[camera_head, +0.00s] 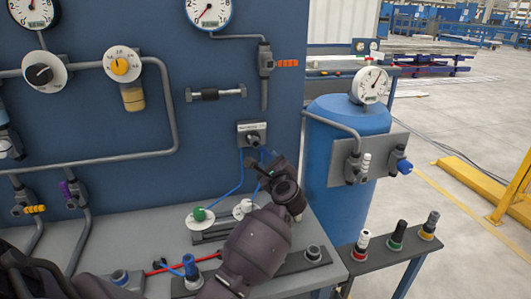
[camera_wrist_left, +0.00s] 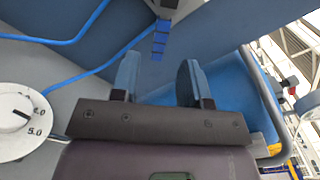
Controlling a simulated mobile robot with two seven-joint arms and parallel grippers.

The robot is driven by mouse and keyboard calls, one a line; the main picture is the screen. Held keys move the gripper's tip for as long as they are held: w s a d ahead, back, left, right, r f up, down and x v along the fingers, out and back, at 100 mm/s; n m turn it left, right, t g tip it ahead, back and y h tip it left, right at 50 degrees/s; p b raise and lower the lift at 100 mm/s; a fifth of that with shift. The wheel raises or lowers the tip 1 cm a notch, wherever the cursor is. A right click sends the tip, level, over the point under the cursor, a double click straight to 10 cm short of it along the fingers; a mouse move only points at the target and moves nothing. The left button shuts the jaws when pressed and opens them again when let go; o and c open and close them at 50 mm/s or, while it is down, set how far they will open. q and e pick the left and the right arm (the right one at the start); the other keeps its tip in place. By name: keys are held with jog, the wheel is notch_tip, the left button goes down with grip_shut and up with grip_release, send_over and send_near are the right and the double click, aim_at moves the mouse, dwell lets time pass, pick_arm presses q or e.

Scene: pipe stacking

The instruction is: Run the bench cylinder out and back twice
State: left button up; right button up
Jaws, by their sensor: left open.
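The valve (camera_head: 252,134) is on a pale plate low on the blue panel, with blue hoses running down from it. My left gripper (camera_head: 264,166) is open just below and in front of the valve. In the left wrist view the two fingers (camera_wrist_left: 158,82) stand apart with nothing between their tips. A blue ribbed part (camera_wrist_left: 159,40) hangs beyond them, below a grey body; I see no contact. A grey cylinder-like body (camera_head: 214,233) lies on the bench beside two white dials, partly hidden by my arm. I cannot tell how far any rod is out. My right gripper is not in view.
A green-knobbed dial (camera_head: 200,217) sits on the bench, and a blue knob (camera_head: 190,267) is nearer. A red line (camera_head: 180,264) crosses there. A blue tank (camera_head: 345,170) stands right of the panel. Three capped posts stand on a rail (camera_head: 390,249) at front right.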

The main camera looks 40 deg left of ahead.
aim_at(266, 153)
pick_arm(q)
jog(key=x, duration=0.6)
jog(key=shift+w+a, duration=0.15)
grip_shut()
